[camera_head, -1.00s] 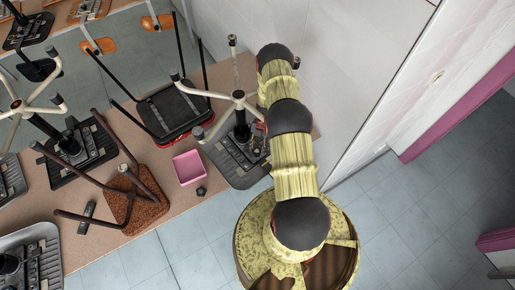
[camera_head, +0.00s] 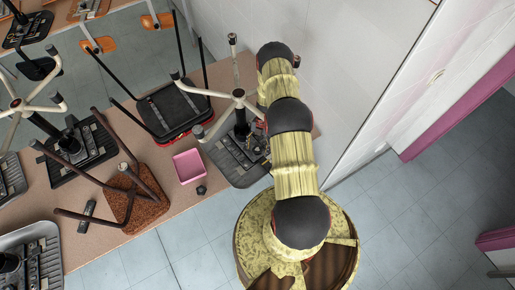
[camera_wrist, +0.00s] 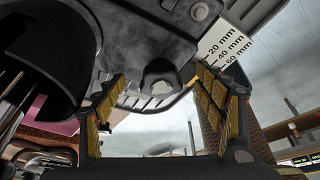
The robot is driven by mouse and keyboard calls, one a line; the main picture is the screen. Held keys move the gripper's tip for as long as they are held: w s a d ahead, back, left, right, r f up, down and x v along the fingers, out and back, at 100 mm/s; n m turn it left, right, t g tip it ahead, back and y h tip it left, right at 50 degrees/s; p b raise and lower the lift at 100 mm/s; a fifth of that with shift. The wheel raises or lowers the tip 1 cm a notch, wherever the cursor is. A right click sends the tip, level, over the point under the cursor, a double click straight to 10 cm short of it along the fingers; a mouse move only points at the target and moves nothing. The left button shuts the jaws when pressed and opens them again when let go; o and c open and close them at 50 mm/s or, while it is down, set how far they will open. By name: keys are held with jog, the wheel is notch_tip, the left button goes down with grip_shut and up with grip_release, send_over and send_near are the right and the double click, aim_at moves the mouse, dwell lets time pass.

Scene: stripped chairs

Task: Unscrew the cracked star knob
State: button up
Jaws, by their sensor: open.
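The upside-down grey chair seat (camera_head: 226,166) with its mechanism lies at the right end of the table, partly behind my arm. In the wrist view a dark mechanism (camera_wrist: 130,35) fills the top. A grey, rounded, knob-like piece (camera_wrist: 160,76) juts from it. I cannot make out a crack on it. My gripper (camera_wrist: 155,88) is open; its yellow-padded fingers stand on either side of this piece, with visible space between. In the head view my arm hides the gripper and the knob.
A pink tray (camera_head: 188,166) and a small dark star-shaped piece (camera_head: 201,190) lie on the table left of the chair. The chair's pale star base (camera_head: 238,95) stands up beside my arm. Other upturned chairs crowd the left. A wall (camera_head: 335,60) is close on the right.

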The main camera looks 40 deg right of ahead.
aim_at(257, 150)
jog(key=shift+r, duration=0.1)
jog(key=shift+r+p, duration=0.4)
jog(key=shift+r, duration=1.3)
